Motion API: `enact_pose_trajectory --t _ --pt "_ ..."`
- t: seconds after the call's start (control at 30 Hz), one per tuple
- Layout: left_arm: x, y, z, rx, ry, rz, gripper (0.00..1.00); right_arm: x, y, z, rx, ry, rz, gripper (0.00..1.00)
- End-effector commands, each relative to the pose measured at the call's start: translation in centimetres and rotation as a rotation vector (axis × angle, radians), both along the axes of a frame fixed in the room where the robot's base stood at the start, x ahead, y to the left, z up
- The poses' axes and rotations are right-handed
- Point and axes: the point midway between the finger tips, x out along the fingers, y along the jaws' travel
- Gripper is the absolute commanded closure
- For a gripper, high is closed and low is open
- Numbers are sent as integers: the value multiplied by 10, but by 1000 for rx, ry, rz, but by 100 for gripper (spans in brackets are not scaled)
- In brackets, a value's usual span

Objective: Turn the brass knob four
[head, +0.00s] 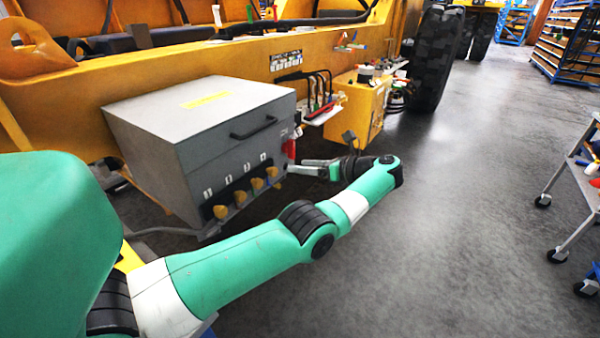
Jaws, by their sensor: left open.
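Several brass knobs stick out in a row from a black strip low on the front of a grey metal box (185,130). The leftmost brass knob (220,212) is nearest me and the rightmost brass knob (272,172) is farthest along. Small white labels sit above the knobs, too small to read, so I cannot tell which is number four. My left gripper (298,166) is open at the box's right end, just right of the rightmost knob. It looks apart from that knob and empty. My right gripper is not in view.
A black handle (254,127) sticks out of the box's front above the knobs. A red part (291,148) is beside the gripper. A yellow unit (362,105) with hoses stands behind. A wheeled cart (580,190) is at the right. The middle floor is clear.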

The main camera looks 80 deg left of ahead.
Motion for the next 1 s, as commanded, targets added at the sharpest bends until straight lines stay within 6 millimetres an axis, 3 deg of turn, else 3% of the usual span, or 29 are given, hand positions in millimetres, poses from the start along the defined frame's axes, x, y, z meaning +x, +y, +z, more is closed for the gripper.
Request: enact_pose_trajectory --t 0.03,0.1,0.2,0.33,0.67,0.87,1.0 --pt "-1 -1 -25 -25 141 -20 31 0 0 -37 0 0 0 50" --pt "1 -2 -40 -33 268 -37 31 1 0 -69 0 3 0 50" --pt "7 -6 -57 -20 365 -49 31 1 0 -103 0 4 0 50" --pt "12 -9 -70 -7 373 -57 31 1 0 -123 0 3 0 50" --pt "8 -5 -61 -8 369 -59 31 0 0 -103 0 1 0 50" --pt "-10 9 -55 -9 369 -57 31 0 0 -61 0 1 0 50" --pt "-36 31 -62 -6 366 -55 31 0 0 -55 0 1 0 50"
